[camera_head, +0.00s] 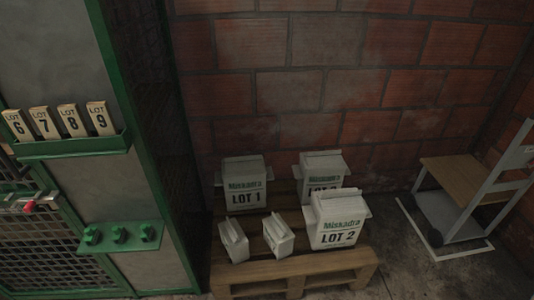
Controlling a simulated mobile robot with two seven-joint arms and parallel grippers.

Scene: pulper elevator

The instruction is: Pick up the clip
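Several small green pieces sit in a row on a green ledge (160,240) at the lower left of the head view. They are a left piece (91,235), a middle piece (119,234) and a right piece (147,232). They look like clips, but they are too small to be sure. Neither of my grippers is in view.
A green-framed cage with a red-handled latch (30,207) stands at left. Above the ledge, a green rack (75,146) holds tags LOT 6 to 9. A wooden pallet (290,270) bears white boxes, including LOT 2 (338,222). A cart (455,200) stands right.

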